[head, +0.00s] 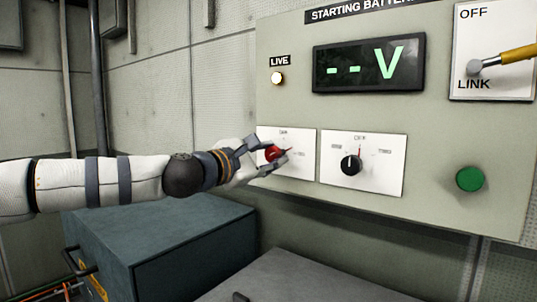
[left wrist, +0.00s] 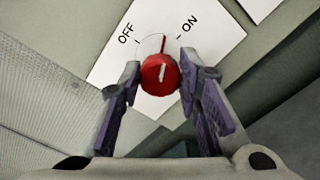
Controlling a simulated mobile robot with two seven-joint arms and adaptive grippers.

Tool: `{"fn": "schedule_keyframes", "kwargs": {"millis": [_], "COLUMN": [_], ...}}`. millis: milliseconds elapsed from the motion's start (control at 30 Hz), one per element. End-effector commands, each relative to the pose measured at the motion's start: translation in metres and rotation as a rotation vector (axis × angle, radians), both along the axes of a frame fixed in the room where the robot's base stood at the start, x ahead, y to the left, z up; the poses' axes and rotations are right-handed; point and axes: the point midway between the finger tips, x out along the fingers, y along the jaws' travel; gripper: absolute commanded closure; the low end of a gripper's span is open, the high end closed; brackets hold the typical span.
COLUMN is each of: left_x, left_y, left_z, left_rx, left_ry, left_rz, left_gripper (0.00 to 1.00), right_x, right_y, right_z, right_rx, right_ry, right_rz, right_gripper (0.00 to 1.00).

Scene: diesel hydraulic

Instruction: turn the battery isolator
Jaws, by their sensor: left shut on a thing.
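The battery isolator is a red rotary knob (head: 274,153) on a white plate (head: 306,141) low on the panel. In the left wrist view the red knob (left wrist: 160,77) sits between labels OFF and ON on its plate (left wrist: 216,42). A white mark shows on the knob, and a red line on the plate lies between the two labels. My left gripper (head: 277,153) is at the knob, with its fingers on either side of it; it also shows in the left wrist view (left wrist: 159,76), shut on the knob. My right gripper is not in view.
Right of the isolator is a black selector knob (head: 351,165) on its own plate. A green button (head: 470,179), a lit LIVE lamp (head: 278,78), a display (head: 369,64) reading "--V" and a yellow-handled OFF/LINK lever (head: 505,57) are on the panel. Blue-grey boxes (head: 190,240) stand below.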

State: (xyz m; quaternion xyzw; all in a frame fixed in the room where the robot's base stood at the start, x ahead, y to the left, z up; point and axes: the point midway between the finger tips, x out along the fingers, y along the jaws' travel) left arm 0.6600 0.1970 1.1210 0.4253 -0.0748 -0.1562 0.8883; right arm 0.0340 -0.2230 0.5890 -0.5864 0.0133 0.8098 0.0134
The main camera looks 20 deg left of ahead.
Motion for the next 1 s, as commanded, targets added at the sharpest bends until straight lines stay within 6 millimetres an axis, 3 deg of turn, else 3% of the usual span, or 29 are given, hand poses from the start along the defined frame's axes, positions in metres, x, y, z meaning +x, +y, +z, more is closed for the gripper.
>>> {"fn": "schedule_keyframes", "kwargs": {"millis": [500, 1000], "left_x": [-0.0003, -0.0001], "left_y": [-0.0002, -0.0002], "left_z": [0.0008, -0.0004], "left_rx": [0.361, 0.467], "left_ry": [-0.133, -0.170], "left_rz": [0.000, 0.000], "left_gripper": [0.97, 0.97], "right_x": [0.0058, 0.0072], "right_y": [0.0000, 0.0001], "right_z": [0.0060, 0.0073], "right_rx": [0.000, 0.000], "right_ry": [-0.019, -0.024], "right_rz": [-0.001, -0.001], "right_gripper": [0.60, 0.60]}}
